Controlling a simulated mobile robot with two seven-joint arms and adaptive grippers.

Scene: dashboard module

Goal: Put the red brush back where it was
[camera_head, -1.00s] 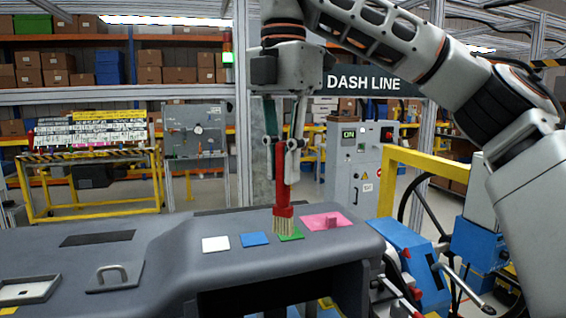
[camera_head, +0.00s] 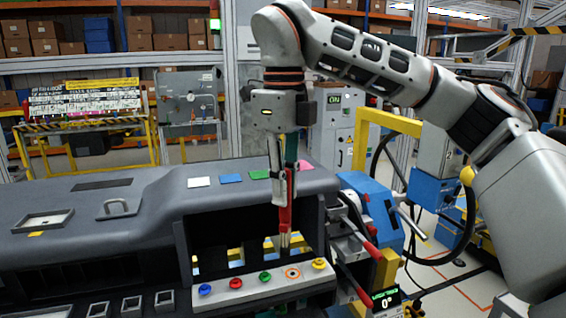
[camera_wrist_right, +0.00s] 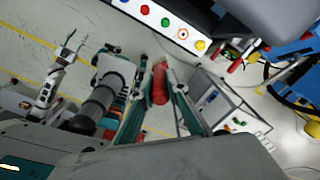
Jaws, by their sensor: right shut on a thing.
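My right gripper (camera_head: 285,178) is shut on the red brush (camera_head: 285,212) and holds it upright, bristles down, in front of the dashboard. The bristle end is above the back of a light panel (camera_head: 230,293), near an orange-ringed spot (camera_head: 292,273); I cannot tell whether it touches anything. In the right wrist view the red handle (camera_wrist_right: 160,85) sits between the fingers. My left gripper (camera_wrist_right: 70,45) shows at the left of that view, its fingers apart and empty, far from the brush.
The panel carries blue (camera_head: 205,289), red, green (camera_head: 265,276) and yellow (camera_head: 319,264) knobs beside the ringed spot. White (camera_head: 199,182), blue (camera_head: 231,178), green (camera_head: 259,174) and pink pads lie on the dashboard top (camera_head: 155,200). Red-tipped levers (camera_head: 358,235) stand to the right.

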